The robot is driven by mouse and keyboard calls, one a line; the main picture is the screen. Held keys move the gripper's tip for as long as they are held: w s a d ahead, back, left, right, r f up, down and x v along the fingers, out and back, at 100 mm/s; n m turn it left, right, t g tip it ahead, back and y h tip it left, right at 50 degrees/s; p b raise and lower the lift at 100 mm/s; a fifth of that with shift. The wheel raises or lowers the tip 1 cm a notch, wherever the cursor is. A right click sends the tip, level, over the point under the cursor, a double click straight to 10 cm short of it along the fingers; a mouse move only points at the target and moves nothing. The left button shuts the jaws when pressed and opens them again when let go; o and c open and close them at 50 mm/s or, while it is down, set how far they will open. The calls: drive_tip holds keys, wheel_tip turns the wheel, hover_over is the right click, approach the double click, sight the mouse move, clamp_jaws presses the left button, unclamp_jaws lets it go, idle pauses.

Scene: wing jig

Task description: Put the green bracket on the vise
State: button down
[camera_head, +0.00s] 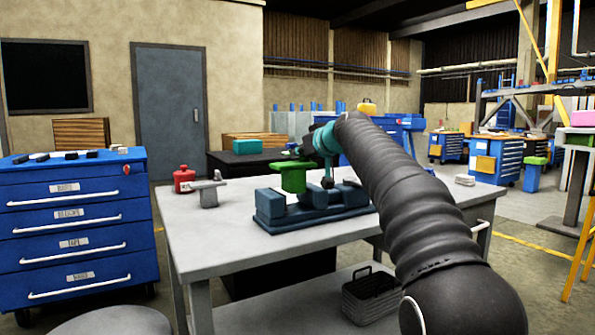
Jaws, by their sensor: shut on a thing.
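The green bracket (293,178) is upright at the left part of the vise, with a wide flat top and a narrower lower part. The blue-grey vise (333,210) lies on the grey workbench (230,258). My gripper (300,153) is at the top of the green bracket and shut on it. The fingers are small and partly hidden by my arm. The bracket's lower end overlaps the vise in the picture; I cannot tell whether they touch.
A red canister (183,179) and a grey metal tool (209,190) stand on the bench left of the vise. A teal box (247,146) is on a dark table behind. A blue drawer cabinet (75,225) stands at left. The bench's front left is clear.

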sight(309, 165)
drive_tip(key=shift+w+a+f, duration=0.15)
drive_tip(key=shift+a+f, duration=0.15)
drive_tip(key=shift+a, duration=0.05)
drive_tip(key=shift+f+b, duration=0.85)
drive_tip(key=shift+f, duration=1.05)
drive_tip(key=shift+f, duration=0.1)
drive_tip(key=c, duration=1.2)
unclamp_jaws()
drive_tip(key=shift+f, duration=0.1)
drive_tip(key=shift+c, duration=0.2)
drive_tip(key=shift+r, duration=0.25)
drive_tip(key=b+v, duration=0.2)
drive_tip(key=v, duration=0.9)
drive_tip(key=shift+s+d+r, duration=0.1)
drive_tip(key=shift+s+d, duration=0.2)
drive_tip(key=shift+s, duration=0.05)
